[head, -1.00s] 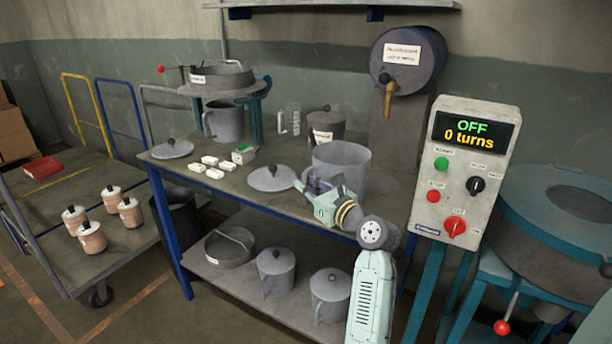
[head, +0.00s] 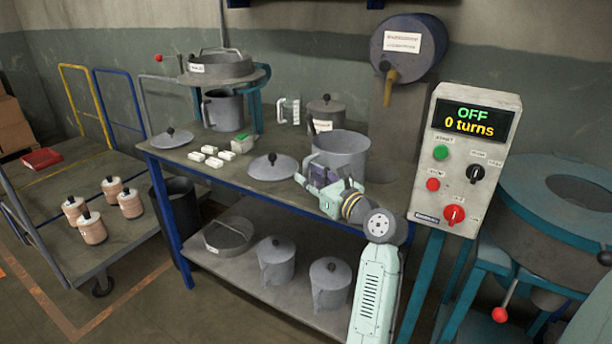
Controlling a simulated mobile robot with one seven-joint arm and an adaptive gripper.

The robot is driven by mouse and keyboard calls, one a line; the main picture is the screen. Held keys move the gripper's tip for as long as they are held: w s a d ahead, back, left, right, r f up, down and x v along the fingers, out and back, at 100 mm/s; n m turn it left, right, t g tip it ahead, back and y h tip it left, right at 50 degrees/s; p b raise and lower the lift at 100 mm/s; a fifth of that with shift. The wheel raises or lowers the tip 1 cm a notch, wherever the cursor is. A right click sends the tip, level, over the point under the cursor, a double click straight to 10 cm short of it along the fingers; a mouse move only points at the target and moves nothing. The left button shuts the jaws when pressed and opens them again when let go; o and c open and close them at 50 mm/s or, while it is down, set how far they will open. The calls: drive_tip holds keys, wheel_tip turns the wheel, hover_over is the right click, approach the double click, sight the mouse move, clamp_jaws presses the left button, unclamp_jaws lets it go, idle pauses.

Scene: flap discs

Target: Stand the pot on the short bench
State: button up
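A large open grey pot (head: 343,148) stands upright on the blue-framed workbench (head: 225,172), near its right end. My gripper (head: 312,176) is at the pot's front left side, where its handle seems to be. The fingers overlap the pot's lower left wall and hide the handle, so I cannot tell whether they are closed on it. Another grey pot (head: 223,112) stands farther back left, under a round sieve. I cannot tell which surface is the short bench.
A lid (head: 272,168) and several white blocks (head: 212,156) lie left of my gripper. A control box (head: 465,150) reading OFF, 0 turns, stands close on the right. Lidded pots (head: 276,262) sit on the lower shelf. A cart (head: 105,250) is at left.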

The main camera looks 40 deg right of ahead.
drive_tip(key=s+b, duration=0.1)
drive_tip(key=s, duration=0.9)
drive_tip(key=shift+b, duration=0.3)
